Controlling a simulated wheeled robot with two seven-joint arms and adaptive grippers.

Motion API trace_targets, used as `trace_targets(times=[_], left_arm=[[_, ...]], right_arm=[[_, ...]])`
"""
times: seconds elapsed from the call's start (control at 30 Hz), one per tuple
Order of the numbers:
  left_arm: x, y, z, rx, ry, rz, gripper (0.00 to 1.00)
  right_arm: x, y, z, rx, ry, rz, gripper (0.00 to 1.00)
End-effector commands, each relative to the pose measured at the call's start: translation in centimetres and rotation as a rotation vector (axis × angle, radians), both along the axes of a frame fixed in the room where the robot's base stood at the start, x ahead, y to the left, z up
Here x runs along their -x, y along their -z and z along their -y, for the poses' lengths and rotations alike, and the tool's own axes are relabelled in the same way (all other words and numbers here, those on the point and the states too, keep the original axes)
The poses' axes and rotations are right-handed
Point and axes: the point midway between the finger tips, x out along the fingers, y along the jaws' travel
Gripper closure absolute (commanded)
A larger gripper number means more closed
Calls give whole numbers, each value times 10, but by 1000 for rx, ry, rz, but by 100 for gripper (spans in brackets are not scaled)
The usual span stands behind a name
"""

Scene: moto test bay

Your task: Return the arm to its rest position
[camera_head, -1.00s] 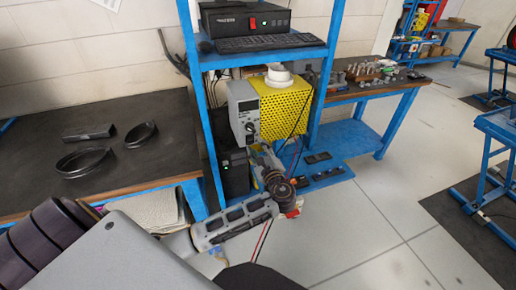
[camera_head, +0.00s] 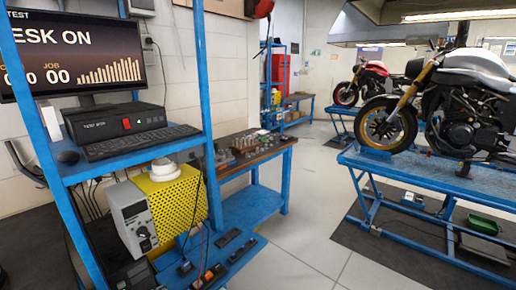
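Neither of my arms nor grippers shows in the head view. The blue rack holds a black control box (camera_head: 115,124) with a red switch, and a keyboard (camera_head: 142,142) in front of it. Below sits a grey power unit (camera_head: 133,222) with a knob, against a yellow perforated box (camera_head: 178,203) with a white round piece (camera_head: 163,168) on top. Thin red and dark leads hang in front of the yellow box. Where my grippers are, and whether they hold anything, is out of view.
A monitor (camera_head: 78,52) reading "ESK ON" stands at upper left. A dark-topped bench (camera_head: 250,150) holds small metal parts. A silver motorcycle (camera_head: 455,100) stands on a blue lift (camera_head: 430,180) at right, a red one (camera_head: 362,82) behind. Floor (camera_head: 290,250) between is clear.

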Motion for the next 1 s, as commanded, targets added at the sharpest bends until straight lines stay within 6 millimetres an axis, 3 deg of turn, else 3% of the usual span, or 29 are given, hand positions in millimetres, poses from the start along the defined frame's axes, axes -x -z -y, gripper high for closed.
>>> trace_targets(times=[0.2,0.5,1.0], left_arm=[[47,29,19,330,-127,-14,63],[106,45,48,725,-337,-37,63],[151,41,72,1003,-528,-65,63]], right_arm=[[0,0,0,0,0,0,100],[0,0,0,0,0,0,100],[0,0,0,0,0,0,100]])
